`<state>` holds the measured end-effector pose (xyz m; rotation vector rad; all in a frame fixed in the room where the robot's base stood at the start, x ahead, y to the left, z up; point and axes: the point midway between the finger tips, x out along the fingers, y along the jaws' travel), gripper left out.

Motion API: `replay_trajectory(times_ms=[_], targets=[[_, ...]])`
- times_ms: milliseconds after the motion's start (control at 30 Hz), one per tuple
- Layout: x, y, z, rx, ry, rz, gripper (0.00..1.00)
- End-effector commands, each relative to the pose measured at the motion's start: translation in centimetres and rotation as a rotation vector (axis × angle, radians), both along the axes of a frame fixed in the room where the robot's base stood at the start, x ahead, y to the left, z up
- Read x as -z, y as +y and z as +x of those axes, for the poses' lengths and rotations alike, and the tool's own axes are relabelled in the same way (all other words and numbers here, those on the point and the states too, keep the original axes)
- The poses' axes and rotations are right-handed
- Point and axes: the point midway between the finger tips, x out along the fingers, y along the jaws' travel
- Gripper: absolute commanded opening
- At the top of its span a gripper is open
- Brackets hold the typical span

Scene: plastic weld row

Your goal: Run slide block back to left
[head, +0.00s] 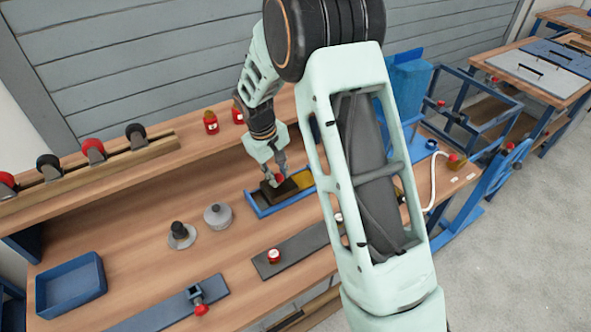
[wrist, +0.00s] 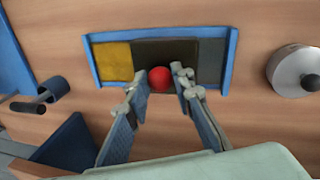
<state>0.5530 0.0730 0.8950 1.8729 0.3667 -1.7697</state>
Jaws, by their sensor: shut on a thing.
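The slide block (head: 285,191) is a dark block with a red ball knob (head: 279,178). It sits in a shallow blue track (head: 262,213) on the wooden bench. In the wrist view the block (wrist: 165,54) lies mid-track, with a yellow section (wrist: 113,61) on one side and a grey section (wrist: 211,62) on the other. In the head view the yellow section is to the block's right. My gripper (head: 276,176) reaches down over the block. In the wrist view its fingers (wrist: 162,82) are shut on the red knob (wrist: 159,78), hiding its sides.
Left of the track stand a grey knobbed disc (head: 217,216) and a black-knobbed disc (head: 181,235). A dark rail (head: 300,247) with red knobs lies in front. A blue tray (head: 72,287) is at far left. Red jars (head: 211,122) stand behind.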

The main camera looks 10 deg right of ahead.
Motion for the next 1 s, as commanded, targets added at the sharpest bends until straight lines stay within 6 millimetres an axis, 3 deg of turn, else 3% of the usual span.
replay_trajectory(times_ms=[33,200,567,600,700,1000], targets=[[0.2,1.4,-0.4,-0.007,-0.001,0.001,0.0],[0.0,3.6,-1.4,-0.005,-0.003,0.002,0.0],[0.0,4.2,-1.6,-0.004,0.0,0.005,0.0],[0.0,4.2,-1.6,-0.004,0.0,0.005,0.26],[0.0,4.2,-1.6,-0.004,0.0,0.004,0.37],[-0.1,3.9,-1.5,-0.001,-0.001,0.001,0.4]])
